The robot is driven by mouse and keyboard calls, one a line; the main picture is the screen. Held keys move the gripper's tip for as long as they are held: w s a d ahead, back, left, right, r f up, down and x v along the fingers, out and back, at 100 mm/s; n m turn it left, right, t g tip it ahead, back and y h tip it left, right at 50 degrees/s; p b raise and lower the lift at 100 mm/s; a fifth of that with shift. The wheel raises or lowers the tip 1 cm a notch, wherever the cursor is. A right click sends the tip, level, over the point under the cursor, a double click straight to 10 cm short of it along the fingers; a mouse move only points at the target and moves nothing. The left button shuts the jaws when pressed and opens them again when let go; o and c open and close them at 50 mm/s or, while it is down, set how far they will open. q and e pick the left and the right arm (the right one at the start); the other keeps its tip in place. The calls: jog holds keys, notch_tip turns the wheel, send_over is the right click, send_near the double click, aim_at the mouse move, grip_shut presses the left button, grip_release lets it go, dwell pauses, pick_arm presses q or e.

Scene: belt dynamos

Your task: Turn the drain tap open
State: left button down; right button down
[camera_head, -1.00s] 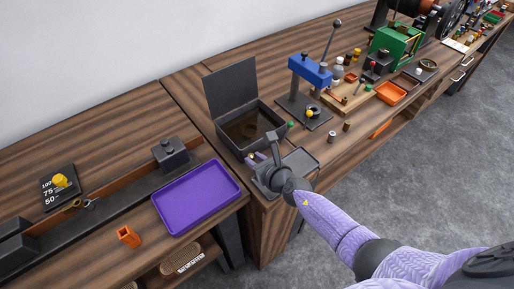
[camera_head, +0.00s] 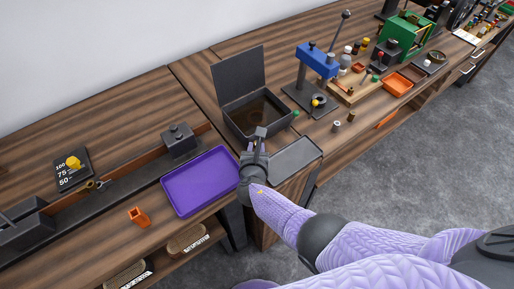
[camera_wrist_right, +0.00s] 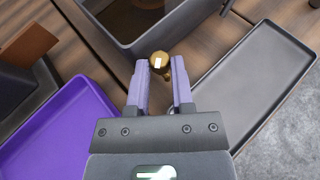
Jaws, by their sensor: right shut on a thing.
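The washer tank (camera_head: 262,112) is a dark open box with brown liquid in it and its lid (camera_head: 238,78) standing up behind. A small brass tap (camera_wrist_right: 160,62) sticks out at the tank's near side in the right wrist view. My right gripper (camera_wrist_right: 160,78) has its two lilac fingers on either side of the tap and is shut on it. In the head view my right gripper (camera_head: 258,142) is at the tank's near edge and hides the tap. Whether the tap is turned cannot be told. My left gripper is not in view.
A purple tray (camera_head: 200,184) lies left of my right gripper, and a grey tray (camera_head: 296,158) lies to its right. A blue press (camera_head: 318,60) stands right of the tank. An orange holder (camera_head: 139,217) is at the near left.

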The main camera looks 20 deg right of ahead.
jog(key=shift+w+r, duration=0.1)
dwell(0.4)
jog(key=c, duration=0.5)
grip_release()
